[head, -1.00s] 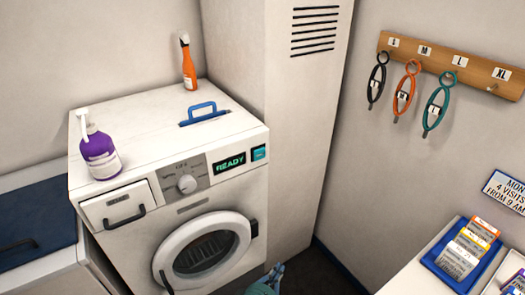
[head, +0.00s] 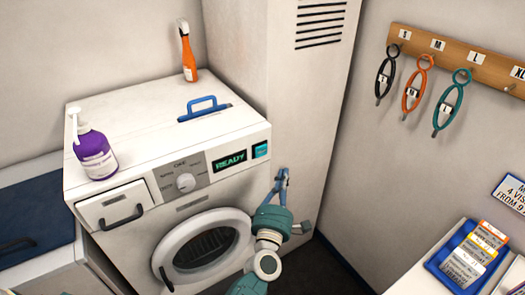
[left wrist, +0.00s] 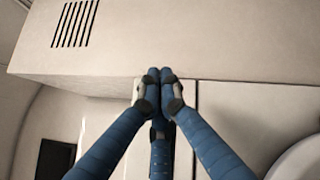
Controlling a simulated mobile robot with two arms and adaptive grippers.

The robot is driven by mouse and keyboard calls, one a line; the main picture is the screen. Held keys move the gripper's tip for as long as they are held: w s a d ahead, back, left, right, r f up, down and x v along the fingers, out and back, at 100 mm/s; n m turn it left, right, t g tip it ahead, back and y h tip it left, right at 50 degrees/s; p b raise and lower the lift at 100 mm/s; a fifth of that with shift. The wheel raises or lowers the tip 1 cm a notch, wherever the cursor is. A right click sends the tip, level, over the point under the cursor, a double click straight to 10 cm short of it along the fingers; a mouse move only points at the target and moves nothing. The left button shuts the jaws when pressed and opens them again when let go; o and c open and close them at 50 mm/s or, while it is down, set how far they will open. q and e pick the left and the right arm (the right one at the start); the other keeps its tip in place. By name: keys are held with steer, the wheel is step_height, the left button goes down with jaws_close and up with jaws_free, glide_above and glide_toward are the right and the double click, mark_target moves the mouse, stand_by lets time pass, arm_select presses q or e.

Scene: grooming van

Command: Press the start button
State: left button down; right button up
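The washing machine (head: 165,225) stands at left centre in the head view, with its round door closed. A small teal square button (head: 260,150), which looks like the start button, is at the right end of its control panel. The display (head: 230,161) beside it reads READY. My left gripper (head: 284,172) points up, below and slightly right of the button, and appears apart from it. In the left wrist view its blue fingertips (left wrist: 158,76) meet with nothing seen between them. The button cannot be made out there. My right gripper is not in view.
A purple pump bottle (head: 95,152), a blue-handled tool (head: 205,109) and an orange spray bottle (head: 187,55) are on the washer top. A tall vented cabinet (head: 305,110) stands right of the washer. A counter with a blue card tray (head: 440,265) is at lower right.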

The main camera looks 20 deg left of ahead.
mark_target(267, 149)
arm_select(q)
steer(key=w+a+b, duration=0.1)
steer(key=w+a, duration=0.4)
steer(key=a, duration=0.2)
steer(key=shift+w, duration=0.25)
stand_by(0.3)
stand_by(1.3)
steer(key=shift+w+a+b, duration=0.25)
steer(key=shift+a+b, duration=0.1)
steer(key=shift+w+a, duration=0.3)
steer(key=shift+a, duration=0.05)
stand_by(0.8)
stand_by(0.4)
steer(key=shift+s+d, duration=0.6)
steer(key=shift+d, duration=0.1)
steer(key=shift+d, duration=0.1)
